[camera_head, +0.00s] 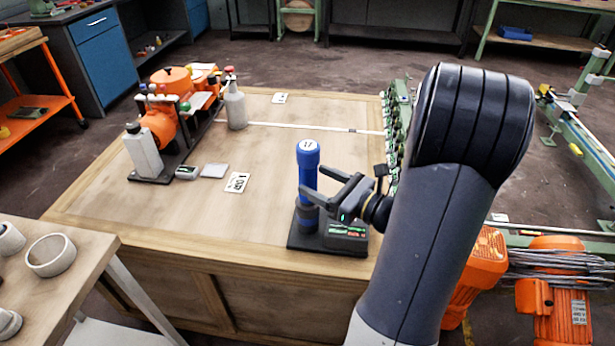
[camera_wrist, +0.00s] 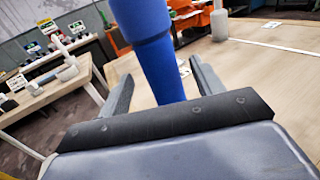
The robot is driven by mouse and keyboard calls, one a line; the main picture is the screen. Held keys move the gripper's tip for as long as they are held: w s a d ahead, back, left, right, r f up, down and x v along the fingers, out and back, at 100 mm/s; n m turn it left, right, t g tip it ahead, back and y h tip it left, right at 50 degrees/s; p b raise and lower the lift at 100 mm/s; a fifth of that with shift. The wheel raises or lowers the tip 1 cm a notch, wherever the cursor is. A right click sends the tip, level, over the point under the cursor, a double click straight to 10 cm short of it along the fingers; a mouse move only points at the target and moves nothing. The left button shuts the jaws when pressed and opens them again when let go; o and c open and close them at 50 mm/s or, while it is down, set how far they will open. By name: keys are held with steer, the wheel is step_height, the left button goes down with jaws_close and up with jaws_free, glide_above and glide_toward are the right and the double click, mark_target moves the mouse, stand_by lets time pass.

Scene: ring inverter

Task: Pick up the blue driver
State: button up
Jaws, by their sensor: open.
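The blue driver (camera_head: 308,165) stands upright in a dark base (camera_head: 345,236) near the front edge of the wooden workbench (camera_head: 270,205). Its round top carries a white label reading 17. My gripper (camera_head: 308,192) is open and comes in from the right, level with the driver's lower part. In the wrist view the blue driver (camera_wrist: 158,60) stands between the two spread fingers (camera_wrist: 160,85), with gaps on both sides. The driver's top lies outside the wrist view, and its lower end is hidden behind my gripper body.
An orange machine (camera_head: 170,105) with bottles stands at the bench's back left. A white number card (camera_head: 237,182) lies mid-bench. A row of green parts (camera_head: 397,125) lines the right edge. A side table (camera_head: 45,290) with cups is at front left. The bench's middle is mostly clear.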

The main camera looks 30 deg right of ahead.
mark_target(301, 173)
steer(key=shift+x, duration=2.7)
steer(key=shift+f, duration=0.15)
steer(key=shift+c, duration=0.4)
steer(key=c, duration=1.1)
